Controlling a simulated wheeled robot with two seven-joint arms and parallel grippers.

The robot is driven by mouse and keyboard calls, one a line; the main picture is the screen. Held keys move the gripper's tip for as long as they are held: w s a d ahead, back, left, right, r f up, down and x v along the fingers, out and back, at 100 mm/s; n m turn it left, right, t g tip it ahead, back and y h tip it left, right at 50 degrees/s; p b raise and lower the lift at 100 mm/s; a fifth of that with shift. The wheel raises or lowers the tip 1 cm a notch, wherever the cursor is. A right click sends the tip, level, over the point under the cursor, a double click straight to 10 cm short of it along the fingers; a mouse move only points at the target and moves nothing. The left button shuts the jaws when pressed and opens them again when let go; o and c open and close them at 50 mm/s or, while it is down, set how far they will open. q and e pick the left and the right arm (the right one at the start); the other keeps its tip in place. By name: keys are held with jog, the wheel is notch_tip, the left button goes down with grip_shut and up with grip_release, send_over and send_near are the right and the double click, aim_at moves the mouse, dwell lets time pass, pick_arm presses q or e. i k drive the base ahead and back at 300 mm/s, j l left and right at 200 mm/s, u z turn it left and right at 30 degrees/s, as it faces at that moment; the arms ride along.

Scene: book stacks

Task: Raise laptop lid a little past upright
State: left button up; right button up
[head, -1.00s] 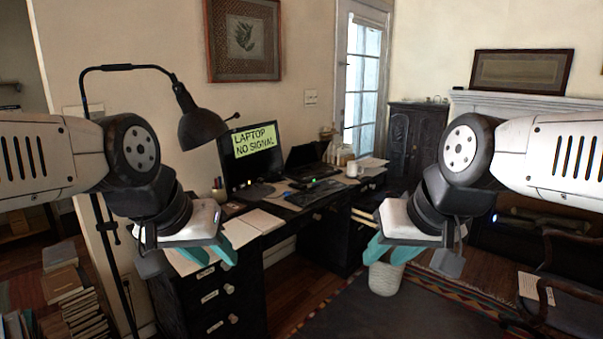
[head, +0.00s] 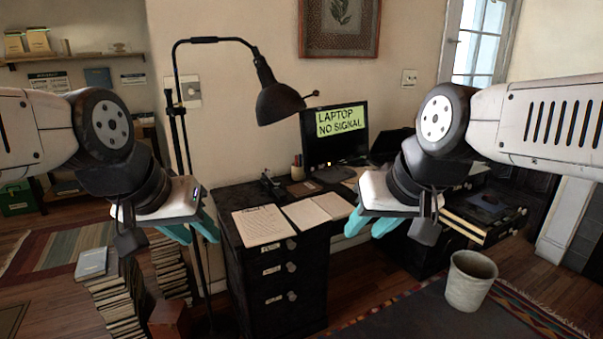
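A dark laptop (head: 390,143) stands on the desk at the back, right of the monitor. Only part of its raised screen shows; my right arm hides the rest, so its lid angle is unclear. My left gripper (head: 190,232), with teal fingers apart, is open and empty in front of the drawer unit's left side, far from the laptop. My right gripper (head: 390,228) has teal fingers that look apart and empty. It hangs in front of the desk, nearer than the laptop and apart from it.
A monitor (head: 336,135) carries a note reading "LAPTOP NO SIGNAL". A black lamp (head: 283,103) rises beside the drawer unit (head: 285,290), which has papers on top. Book stacks (head: 115,300) stand on the floor at left. A pale waste bin (head: 470,281) stands on the rug at right.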

aim_at(387, 141)
jog(key=i+l+u, duration=0.15)
jog(key=l, duration=0.2)
jog(key=i+l+u, duration=0.35)
jog(key=l, duration=0.35)
jog(key=i+l+u, duration=0.15)
jog(key=l, duration=0.25)
jog(key=i+l, duration=0.15)
jog(key=l, duration=0.3)
jog(key=i+l, duration=0.15)
jog(key=l, duration=0.3)
jog(key=i+l+u, duration=0.1)
jog(key=l, duration=0.35)
jog(key=i+l, duration=0.2)
jog(key=l, duration=0.25)
jog(key=i+l, duration=0.15)
jog(key=l, duration=0.3)
jog(key=i+l, duration=0.15)
jog(key=l, duration=0.3)
jog(key=i+l+u, duration=0.1)
jog(key=l, duration=0.35)
jog(key=i+l, duration=0.15)
jog(key=l, duration=0.3)
